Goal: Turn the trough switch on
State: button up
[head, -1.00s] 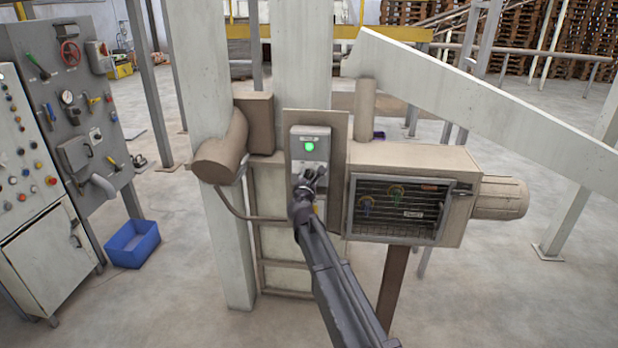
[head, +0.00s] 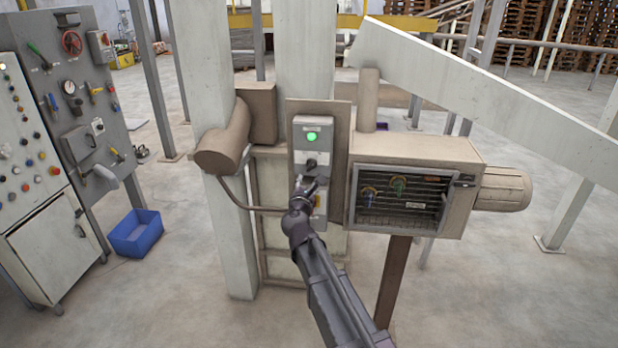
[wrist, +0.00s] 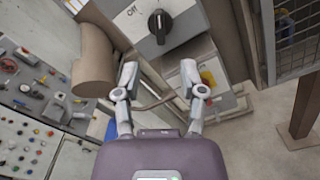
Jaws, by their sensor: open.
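The switch box (head: 304,133) is a grey panel on a brown backing plate, with a lit green lamp (head: 312,137) near its top. Below the lamp is a black rotary knob (head: 311,162). In the wrist view the knob (wrist: 158,24) stands above and between my fingertips, with the word "Off" on the panel to its left. The knob's pale mark points roughly up the picture. My gripper (head: 310,186) is just below the knob in the head view. In the wrist view my gripper (wrist: 159,75) is open, its fingers apart and empty, clear of the knob.
A caged brown box (head: 430,150) with a motor stands right of the switch. A brown pipe elbow (head: 222,145) juts out at left. A control panel (head: 75,110) and blue bin (head: 136,233) stand farther left. A yellow-marked plate lies below the knob.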

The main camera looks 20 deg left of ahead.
jog(key=shift+v, duration=0.8)
jog(key=d+f+m+g+h, duration=0.4)
jog(key=d+m, duration=0.5)
jog(key=d, duration=0.7)
jog(key=d+f+m+g+h, duration=0.4)
jog(key=d+m, duration=0.5)
jog(key=d, duration=0.7)
jog(key=s+d+f+m+g+y, duration=0.2)
jog(key=s+d+f+m+g, duration=0.2)
jog(key=s+d+m, duration=0.3)
jog(key=s+d+f+m+g+y, duration=0.2)
jog(key=s+d+f+m+g, duration=0.3)
jog(key=s+d, duration=0.5)
jog(key=s+f+m, duration=0.1)
jog(key=s+m, duration=0.1)
jog(key=shift+s+f+m+g, duration=0.2)
jog(key=shift+f+m+g, duration=0.1)
